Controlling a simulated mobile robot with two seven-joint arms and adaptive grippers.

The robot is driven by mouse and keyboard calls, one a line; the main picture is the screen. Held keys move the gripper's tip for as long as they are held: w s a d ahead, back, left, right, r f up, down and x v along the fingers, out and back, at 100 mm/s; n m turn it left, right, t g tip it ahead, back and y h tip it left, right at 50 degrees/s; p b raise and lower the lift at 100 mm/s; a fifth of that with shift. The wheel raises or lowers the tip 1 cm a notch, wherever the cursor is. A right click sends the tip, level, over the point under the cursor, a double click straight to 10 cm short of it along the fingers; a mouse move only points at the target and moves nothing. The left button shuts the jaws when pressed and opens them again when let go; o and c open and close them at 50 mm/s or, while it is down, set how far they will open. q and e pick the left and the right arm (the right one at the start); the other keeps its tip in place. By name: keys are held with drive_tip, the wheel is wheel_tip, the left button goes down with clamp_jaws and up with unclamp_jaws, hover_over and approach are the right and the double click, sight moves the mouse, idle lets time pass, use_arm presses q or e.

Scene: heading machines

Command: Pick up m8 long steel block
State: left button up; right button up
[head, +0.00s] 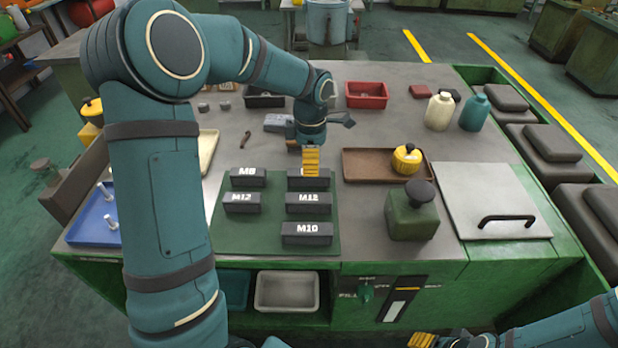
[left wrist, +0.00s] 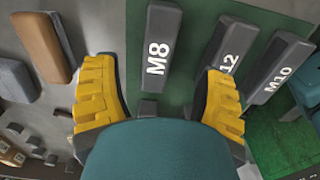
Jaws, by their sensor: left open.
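The long steel block marked M8 is a dark grey bar (left wrist: 160,45) with white lettering, lying on the green mat. In the head view it is the back right block (head: 322,180), its label mostly hidden by my left gripper (head: 311,172). My left gripper (left wrist: 160,98) is open and empty. In the left wrist view its yellow fingers stand wide apart, with the M8 block between and beyond them. Contact cannot be told. A shorter M8 block (head: 247,177) lies to the left. My right gripper (head: 421,340) shows only partly at the bottom edge.
Two M12 blocks (head: 242,202) (head: 308,203) and an M10 block (head: 307,234) share the green mat (head: 265,236). A green canister (head: 412,215) stands at front right.

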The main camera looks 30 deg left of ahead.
use_arm(q)
drive_tip(key=f, duration=0.4)
drive_tip(key=shift+a+f+b, duration=0.25)
drive_tip(key=shift+f+b, duration=0.15)
drive_tip(key=shift+c, duration=0.2)
drive_tip(key=shift+r, duration=0.1)
clamp_jaws()
